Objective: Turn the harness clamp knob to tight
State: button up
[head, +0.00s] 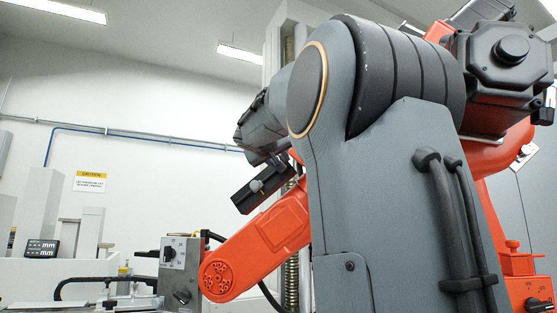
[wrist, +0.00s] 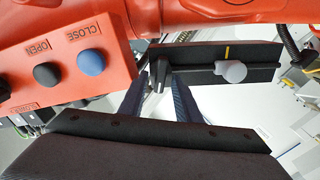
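In the wrist view a black lever-shaped knob (wrist: 158,75) sits at the left end of a dark bar (wrist: 205,56). I take it for the harness clamp knob, though no label on it can be read. A yellow mark (wrist: 227,52) and a round grey knob (wrist: 232,72) are on the same bar. My gripper (wrist: 157,92) has its two dark blue fingers apart, one on each side of the black knob, with narrow gaps showing. Whether they touch it lower down cannot be told. In the head view the dark block with its grey knob (head: 256,186) shows, but not the black knob.
An orange panel (wrist: 65,45) with black and blue buttons marked OPEN and CLOSE is close at upper left in the wrist view. A grey control box (head: 180,262) stands at lower left.

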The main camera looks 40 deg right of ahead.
grip_shut()
jog(key=shift+f+m+b, duration=0.15)
jog(key=shift+m+b, duration=0.15)
jog(key=shift+b, duration=0.4)
jog(key=m+b, duration=1.2)
jog(key=m, duration=0.1)
jog(key=s+m+b, duration=0.1)
jog(key=m+b, duration=0.5)
jog(key=m, duration=0.1)
jog(key=shift+d+f+b, duration=0.25)
jog(key=shift+d+b, duration=0.05)
jog(key=shift+d, duration=0.05)
jog(key=shift+m, duration=0.3)
